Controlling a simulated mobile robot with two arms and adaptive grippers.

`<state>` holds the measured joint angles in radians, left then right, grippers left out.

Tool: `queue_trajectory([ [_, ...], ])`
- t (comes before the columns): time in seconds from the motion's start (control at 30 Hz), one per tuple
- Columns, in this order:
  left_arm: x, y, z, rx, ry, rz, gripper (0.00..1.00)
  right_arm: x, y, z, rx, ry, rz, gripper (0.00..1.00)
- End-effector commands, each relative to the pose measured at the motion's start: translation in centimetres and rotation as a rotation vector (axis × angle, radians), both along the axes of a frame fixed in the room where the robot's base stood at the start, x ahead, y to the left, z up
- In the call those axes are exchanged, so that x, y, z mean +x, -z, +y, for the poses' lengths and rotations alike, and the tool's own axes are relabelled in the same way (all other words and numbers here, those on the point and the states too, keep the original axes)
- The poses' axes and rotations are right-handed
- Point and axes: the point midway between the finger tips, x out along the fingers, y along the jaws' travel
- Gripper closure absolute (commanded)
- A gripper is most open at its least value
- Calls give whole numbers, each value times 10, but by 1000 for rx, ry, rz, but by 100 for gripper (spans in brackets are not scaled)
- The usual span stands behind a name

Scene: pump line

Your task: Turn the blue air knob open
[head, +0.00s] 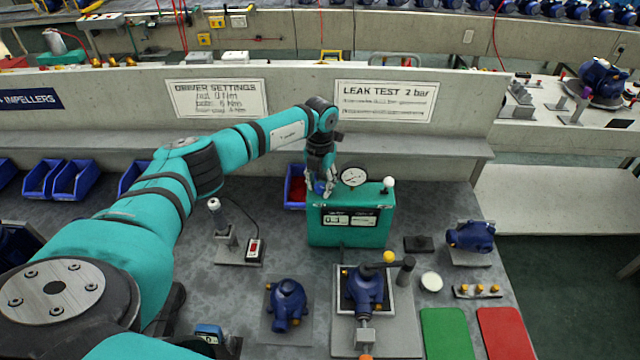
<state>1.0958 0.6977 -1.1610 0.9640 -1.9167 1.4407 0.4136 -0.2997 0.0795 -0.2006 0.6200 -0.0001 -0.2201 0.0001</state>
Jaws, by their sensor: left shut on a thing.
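The green leak test box (350,236) stands on the bench with a display on its front and a round dial gauge (353,177) on top. My left gripper (323,189) points down at the left end of the box top. It is shut on the blue air knob (318,186), of which only a little blue shows between the fingers. The fingers hide most of the knob, so I cannot tell how far it is turned. The gauge needle is too small to read. My right gripper is out of view.
A white ball-topped lever (389,184) stands at the box's right end. A blue bin (295,188) is close behind my left gripper. In front are a blue pump (287,302), a clamped pump (362,291), and green (447,334) and red (506,332) mats.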

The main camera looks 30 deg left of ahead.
Motion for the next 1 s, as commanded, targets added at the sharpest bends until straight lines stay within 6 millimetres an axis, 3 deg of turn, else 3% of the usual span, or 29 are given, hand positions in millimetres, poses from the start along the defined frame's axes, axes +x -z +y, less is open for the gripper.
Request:
queue_trajectory([
  [0.5, 1, -2, 1, 1, -444, -3, 100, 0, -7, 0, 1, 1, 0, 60],
  [1.0, 2, -2, 0, 0, -623, -5, 100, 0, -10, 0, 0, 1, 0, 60],
])
